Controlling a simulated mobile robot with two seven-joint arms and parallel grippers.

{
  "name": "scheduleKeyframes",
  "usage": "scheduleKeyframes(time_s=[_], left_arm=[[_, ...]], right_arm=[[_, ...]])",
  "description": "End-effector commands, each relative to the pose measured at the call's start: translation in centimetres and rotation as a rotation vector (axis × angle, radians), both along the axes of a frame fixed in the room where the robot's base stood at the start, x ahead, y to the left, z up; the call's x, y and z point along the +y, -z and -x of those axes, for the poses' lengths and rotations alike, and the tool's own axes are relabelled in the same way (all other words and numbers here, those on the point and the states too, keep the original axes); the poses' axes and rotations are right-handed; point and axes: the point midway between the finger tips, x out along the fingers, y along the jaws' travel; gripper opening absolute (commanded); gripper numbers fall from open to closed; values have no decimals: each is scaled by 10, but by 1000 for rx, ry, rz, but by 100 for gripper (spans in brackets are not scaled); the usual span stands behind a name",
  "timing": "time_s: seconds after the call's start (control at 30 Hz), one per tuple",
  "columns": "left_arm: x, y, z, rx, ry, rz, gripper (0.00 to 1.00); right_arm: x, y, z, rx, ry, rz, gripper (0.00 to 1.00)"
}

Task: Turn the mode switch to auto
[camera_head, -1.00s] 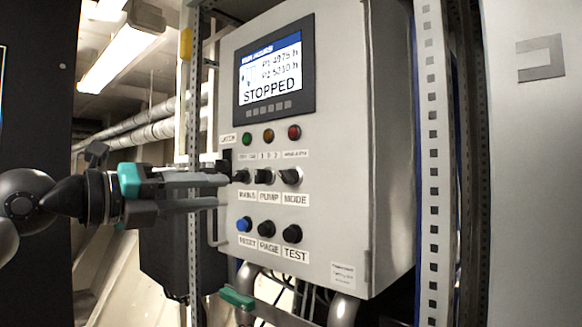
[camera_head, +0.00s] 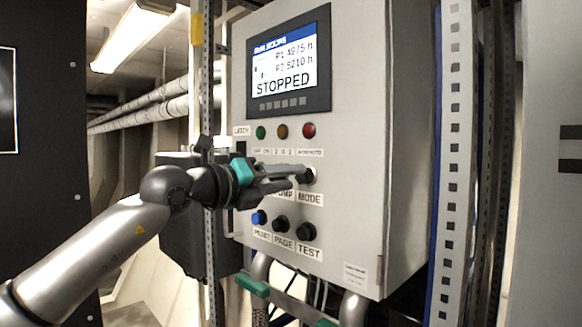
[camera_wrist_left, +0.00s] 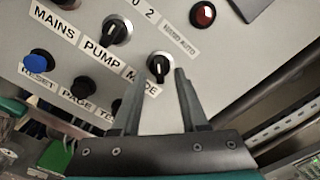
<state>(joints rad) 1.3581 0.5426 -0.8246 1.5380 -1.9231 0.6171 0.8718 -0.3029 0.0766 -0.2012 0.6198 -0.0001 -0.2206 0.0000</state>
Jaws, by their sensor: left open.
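The mode switch (camera_head: 307,176) is a black rotary knob above the MODE label (camera_head: 311,199) on the grey control cabinet. In the left wrist view the mode switch (camera_wrist_left: 159,67) shows a white pointer line and lies between my open fingertips, seemingly just beyond them. My left gripper (camera_head: 300,177) reaches in from the left with its fingers at the knob; it also shows in the left wrist view (camera_wrist_left: 160,75). Contact with the knob cannot be told. The fingers hide the mains and pump knobs in the head view. My right gripper is not in view.
The pump knob (camera_wrist_left: 117,30) is just left of the mode switch. Below are the blue reset button (camera_head: 259,217), black page button (camera_head: 281,223) and test button (camera_head: 306,232). Indicator lamps and a screen (camera_head: 284,68) reading STOPPED are above. A perforated post (camera_head: 448,160) stands right.

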Motion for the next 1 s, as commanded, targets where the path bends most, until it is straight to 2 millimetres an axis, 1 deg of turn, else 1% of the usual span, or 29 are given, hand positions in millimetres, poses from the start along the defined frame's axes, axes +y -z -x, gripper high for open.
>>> scheduleKeyframes(time_s=[0.03,0.17,0.47,0.87,1.0], left_arm=[[-3,-1,-3,1,0,-1,44],[-8,0,-8,0,0,0,44],[-9,1,-9,1,-1,0,44],[-9,1,-9,1,-1,0,0],[-9,1,-9,1,-1,0,0]], right_arm=[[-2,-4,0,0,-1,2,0],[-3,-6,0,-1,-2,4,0],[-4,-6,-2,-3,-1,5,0],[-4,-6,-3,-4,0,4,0],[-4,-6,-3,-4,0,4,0]])
